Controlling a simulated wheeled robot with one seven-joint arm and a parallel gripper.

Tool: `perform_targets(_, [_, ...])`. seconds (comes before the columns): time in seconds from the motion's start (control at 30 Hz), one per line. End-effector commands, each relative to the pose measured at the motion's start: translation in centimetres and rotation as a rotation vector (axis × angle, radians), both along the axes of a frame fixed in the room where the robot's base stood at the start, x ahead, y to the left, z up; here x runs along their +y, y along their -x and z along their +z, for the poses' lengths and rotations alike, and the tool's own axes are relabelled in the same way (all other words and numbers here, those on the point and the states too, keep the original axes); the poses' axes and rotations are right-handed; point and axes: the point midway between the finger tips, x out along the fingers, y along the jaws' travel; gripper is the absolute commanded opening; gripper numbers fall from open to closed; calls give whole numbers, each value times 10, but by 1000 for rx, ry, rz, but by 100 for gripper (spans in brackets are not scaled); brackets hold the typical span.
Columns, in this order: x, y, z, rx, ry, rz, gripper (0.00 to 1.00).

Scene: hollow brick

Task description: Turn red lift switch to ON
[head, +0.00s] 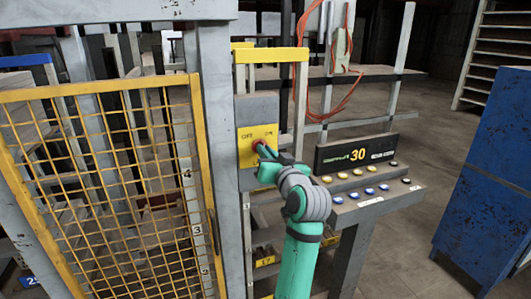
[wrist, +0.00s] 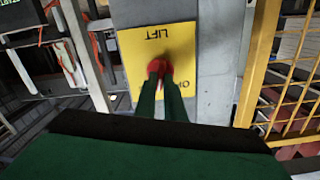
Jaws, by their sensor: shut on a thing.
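The red lift switch (wrist: 156,67) sits on a yellow plate (wrist: 185,45) that reads LIFT, upside down in the wrist view. In the head view the switch (head: 257,145) is partly hidden by my gripper, and its plate (head: 247,157) shows OFF at the left and ON at the right. My gripper (head: 262,149) reaches the plate from the lower right. In the wrist view its two green fingers (wrist: 160,80) are close together on the red knob. The fingers cover part of the switch, and its exact setting cannot be told.
A yellow mesh gate (head: 110,190) stands just left of the switch post. A control panel (head: 360,185) with several coloured buttons and a display reading 30 is close at the right of my arm. A blue cabinet (head: 490,180) stands far right, with open floor before it.

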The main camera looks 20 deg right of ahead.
Motion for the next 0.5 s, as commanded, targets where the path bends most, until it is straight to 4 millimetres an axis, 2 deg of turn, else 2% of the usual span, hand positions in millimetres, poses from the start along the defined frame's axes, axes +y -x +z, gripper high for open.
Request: perform_targets(0.5, [-3, 0, -1, 14, -412, -3, 0])
